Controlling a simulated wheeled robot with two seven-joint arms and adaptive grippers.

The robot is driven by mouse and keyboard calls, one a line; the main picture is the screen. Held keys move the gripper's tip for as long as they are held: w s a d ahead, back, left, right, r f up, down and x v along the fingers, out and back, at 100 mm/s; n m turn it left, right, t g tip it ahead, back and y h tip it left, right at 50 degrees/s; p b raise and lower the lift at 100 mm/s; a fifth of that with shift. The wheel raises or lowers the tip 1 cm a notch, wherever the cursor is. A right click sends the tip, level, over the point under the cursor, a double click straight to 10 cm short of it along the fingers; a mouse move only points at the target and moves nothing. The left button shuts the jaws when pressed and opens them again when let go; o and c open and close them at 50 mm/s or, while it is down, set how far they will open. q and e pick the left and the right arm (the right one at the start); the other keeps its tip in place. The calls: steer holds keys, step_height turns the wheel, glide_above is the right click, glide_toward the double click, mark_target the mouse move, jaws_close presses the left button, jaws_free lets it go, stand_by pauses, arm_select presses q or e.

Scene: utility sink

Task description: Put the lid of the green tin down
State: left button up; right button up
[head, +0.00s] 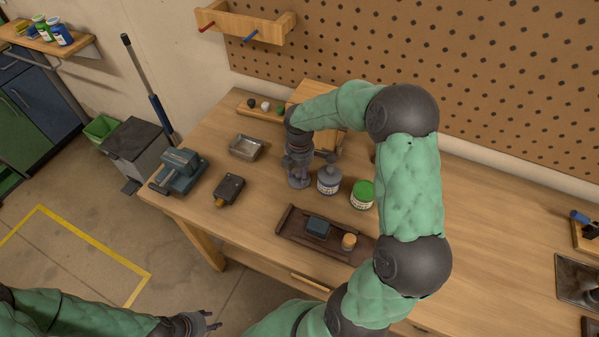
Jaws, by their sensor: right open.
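A small tin with a green top and a pale label (363,195) stands upright on the workbench, right of a grey tin (329,180). The green lid appears to sit on its tin; a gap cannot be made out. My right gripper (299,178) points down at the bench just left of the grey tin, apart from the green tin. It is open; its fingertips are small and hard to make out. My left gripper (211,321) is low at the bottom edge, off the bench, with its fingertips apart and nothing seen between them.
A dark wooden tray (290,226) holds a blue block (317,227) and a tan-topped cylinder (349,241). A metal dish (246,147), a black device (229,189) and a blue vise (180,171) stand to the left. My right arm hides bench behind and right of the green tin.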

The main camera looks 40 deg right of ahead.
mark_target(299, 174)
step_height(299, 174, up, 12)
steer(key=p, duration=0.3)
steer(key=shift+r+p, duration=0.15)
steer(key=shift+p, duration=0.15)
stand_by(0.5)
